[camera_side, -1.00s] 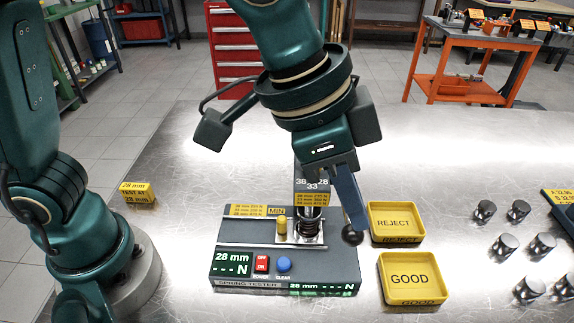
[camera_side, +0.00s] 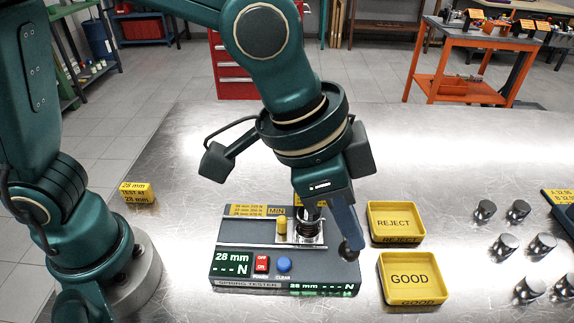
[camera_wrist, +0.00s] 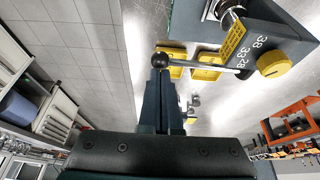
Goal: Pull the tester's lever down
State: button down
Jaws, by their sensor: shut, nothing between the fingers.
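The spring tester (camera_side: 230,282) sits on the metal bench, its displays reading "28 mm" and dashes before "N". A spring (camera_side: 312,212) stands on its plate, its top partly behind my gripper. The lever's dark ball knob (camera_side: 350,256) is low at the tester's right side. My gripper (camera_side: 352,243) is shut and empty, pointing down with its fingertips at the top of the knob. In the wrist view the lever rod (camera_wrist: 205,66) runs from the tester to the knob (camera_wrist: 160,60), which lies right at my fingertips (camera_wrist: 160,72). Exact contact is hard to tell.
The yellow REJECT tray (camera_side: 396,206) and GOOD tray (camera_side: 410,256) stand close to the right of the lever. Several metal cylinders (camera_side: 519,210) stand farther right. A yellow "28 mm" card block (camera_side: 137,193) is at the left. The bench behind the tester is clear.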

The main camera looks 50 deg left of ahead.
aim_at(343, 244)
jog(key=shift+f, duration=0.35)
jog(key=shift+s+f, duration=0.1)
jog(key=shift+f, duration=0.6)
jog(key=shift+f, duration=0.85)
jog(key=shift+a+f, duration=0.1)
